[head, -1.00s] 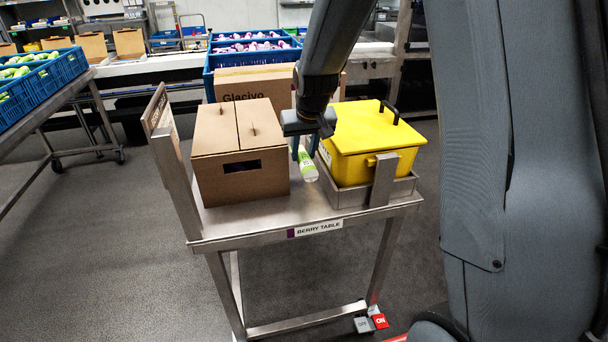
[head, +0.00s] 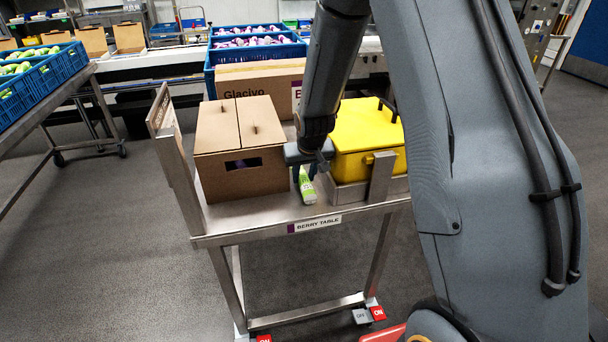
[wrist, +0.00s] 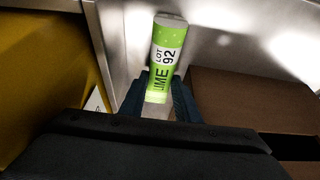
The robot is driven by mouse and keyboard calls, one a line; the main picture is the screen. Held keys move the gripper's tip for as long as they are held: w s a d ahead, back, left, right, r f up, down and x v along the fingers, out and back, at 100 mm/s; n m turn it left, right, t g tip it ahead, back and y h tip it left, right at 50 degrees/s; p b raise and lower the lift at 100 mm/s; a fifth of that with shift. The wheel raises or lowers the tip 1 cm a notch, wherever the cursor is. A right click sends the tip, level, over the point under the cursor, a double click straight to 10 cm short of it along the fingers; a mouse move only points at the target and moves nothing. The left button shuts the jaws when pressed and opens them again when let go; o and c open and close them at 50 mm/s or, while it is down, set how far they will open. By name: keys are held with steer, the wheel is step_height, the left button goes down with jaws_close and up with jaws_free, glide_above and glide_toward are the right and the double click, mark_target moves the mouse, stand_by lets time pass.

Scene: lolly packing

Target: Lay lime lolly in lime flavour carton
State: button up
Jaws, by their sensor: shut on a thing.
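The lime lolly is a green and white pack marked LIME and LOT 92, seen in the wrist view (wrist: 166,55) and small in the head view (head: 307,190). My gripper (head: 306,174) is shut on the lolly's near end, one dark finger on each side, as the wrist view shows (wrist: 160,100). The lolly is over the front part of the steel berry table (head: 265,220), between a brown box and a yellow box. I cannot tell whether it touches the tabletop. I cannot make out a carton marked lime.
The brown box (head: 222,180) with a hand slot stands left of my gripper. The yellow lidded box (head: 365,165) stands close on its right. A Glacivo carton (head: 262,82) is behind. Small open cartons (head: 129,38) stand at far left. Grey floor is free left of the table.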

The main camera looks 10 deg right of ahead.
steer(key=o, duration=0.8)
steer(key=shift+f, duration=0.1)
